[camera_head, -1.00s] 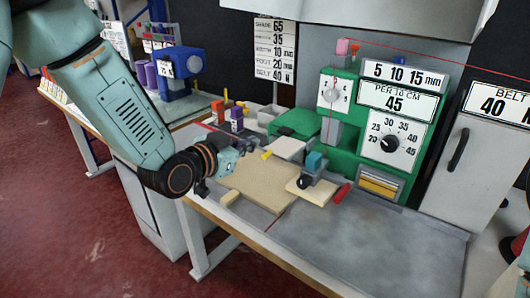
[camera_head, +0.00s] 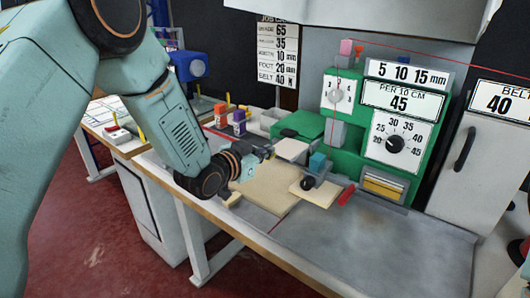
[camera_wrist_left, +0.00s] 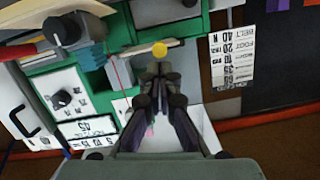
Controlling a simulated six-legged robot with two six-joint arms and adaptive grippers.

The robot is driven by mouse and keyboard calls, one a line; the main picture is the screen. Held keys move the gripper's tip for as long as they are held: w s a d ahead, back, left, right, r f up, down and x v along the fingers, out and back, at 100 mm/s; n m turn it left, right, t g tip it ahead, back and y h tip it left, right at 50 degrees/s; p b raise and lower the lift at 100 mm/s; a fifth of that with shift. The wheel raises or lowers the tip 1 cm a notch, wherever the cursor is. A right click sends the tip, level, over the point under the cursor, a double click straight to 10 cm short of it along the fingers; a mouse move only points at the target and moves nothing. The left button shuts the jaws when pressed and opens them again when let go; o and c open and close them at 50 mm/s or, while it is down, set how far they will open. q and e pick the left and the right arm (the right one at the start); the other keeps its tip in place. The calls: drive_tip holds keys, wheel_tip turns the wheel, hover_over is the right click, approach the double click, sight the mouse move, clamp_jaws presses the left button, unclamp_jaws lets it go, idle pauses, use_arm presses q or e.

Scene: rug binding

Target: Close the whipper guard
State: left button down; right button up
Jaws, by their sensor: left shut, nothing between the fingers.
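The green whipper machine (camera_head: 345,150) stands at the back of the bench, with dials and number plates. A pale flat plate (camera_head: 292,150), which looks like the guard, sticks out at its lower left. I cannot tell how far it is swung. My left gripper (camera_head: 268,151) is shut and empty at the plate's left end, hiding the yellow knob in the head view. In the left wrist view, the yellow knob (camera_wrist_left: 160,48) shows just beyond the shut fingertips (camera_wrist_left: 160,72). I cannot tell whether they touch. My right gripper is out of view.
A beige board (camera_head: 270,187) lies below the gripper. Purple and orange blocks (camera_head: 238,120) stand behind. The grey bench front (camera_head: 375,245) is clear.

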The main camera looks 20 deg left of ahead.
use_arm(q)
drive_tip(key=shift+w+a+f, duration=0.1)
drive_tip(key=shift+a+f, duration=0.05)
drive_tip(key=shift+n, duration=0.3)
